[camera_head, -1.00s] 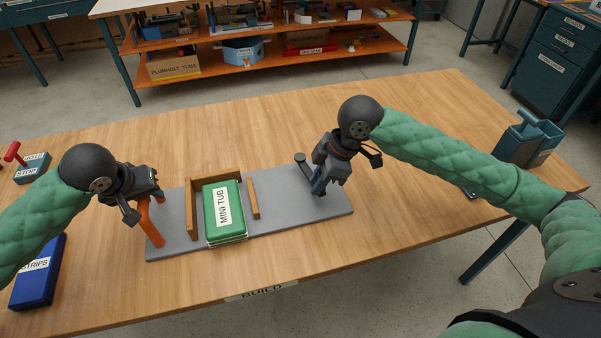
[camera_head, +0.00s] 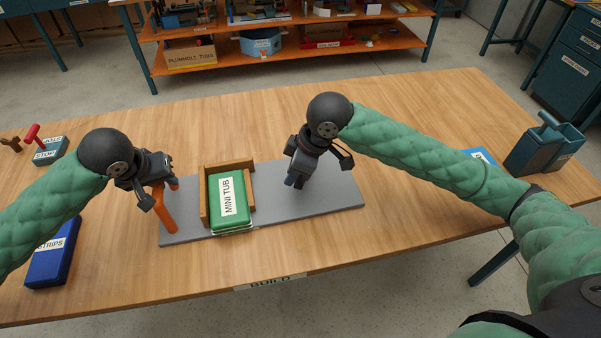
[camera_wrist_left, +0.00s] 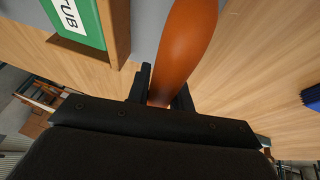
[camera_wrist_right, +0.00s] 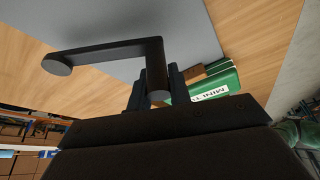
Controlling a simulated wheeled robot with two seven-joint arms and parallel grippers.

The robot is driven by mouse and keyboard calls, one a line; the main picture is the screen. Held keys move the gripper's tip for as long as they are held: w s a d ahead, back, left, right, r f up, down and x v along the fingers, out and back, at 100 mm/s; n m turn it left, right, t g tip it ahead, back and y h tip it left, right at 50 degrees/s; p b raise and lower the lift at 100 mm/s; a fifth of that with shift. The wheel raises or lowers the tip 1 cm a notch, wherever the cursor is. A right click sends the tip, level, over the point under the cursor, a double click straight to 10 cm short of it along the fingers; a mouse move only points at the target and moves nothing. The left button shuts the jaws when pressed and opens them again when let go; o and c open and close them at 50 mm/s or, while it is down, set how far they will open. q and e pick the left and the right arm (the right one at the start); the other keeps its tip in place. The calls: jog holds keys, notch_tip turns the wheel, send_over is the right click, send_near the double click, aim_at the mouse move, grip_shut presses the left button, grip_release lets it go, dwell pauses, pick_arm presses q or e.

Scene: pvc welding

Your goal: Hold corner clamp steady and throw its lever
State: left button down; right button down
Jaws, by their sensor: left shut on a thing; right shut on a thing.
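The corner clamp has a grey base plate (camera_head: 335,190) on the bench, with an orange handle (camera_head: 164,214) at its left end. Wooden pieces (camera_head: 205,211) stand around a green box labelled MINI TUB (camera_head: 231,212). My left gripper (camera_head: 165,184) is shut on the orange handle, which also shows between its fingers in the left wrist view (camera_wrist_left: 183,50). My right gripper (camera_head: 296,178) is shut on the dark, bent lever (camera_wrist_right: 105,51) over the plate, right of the tub. The lever is mostly hidden by the gripper in the head view.
A blue STRIPS box (camera_head: 52,255) lies at the bench's left. A STOP-labelled box with a red lever (camera_head: 50,150) stands behind it. A teal container (camera_head: 540,148) stands at the right end. The bench behind the plate is clear.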

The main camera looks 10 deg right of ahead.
jog(key=shift+w+a+m, duration=0.3)
jog(key=shift+m, duration=0.2)
dwell(1.4)
dwell(0.6)
jog(key=c, duration=1.3)
grip_release()
jog(key=shift+r, duration=0.1)
jog(key=v, duration=1.1)
jog(key=shift+s+d+r, duration=0.2)
jog(key=shift+s+r, duration=0.05)
jog(key=shift+r, duration=0.1)
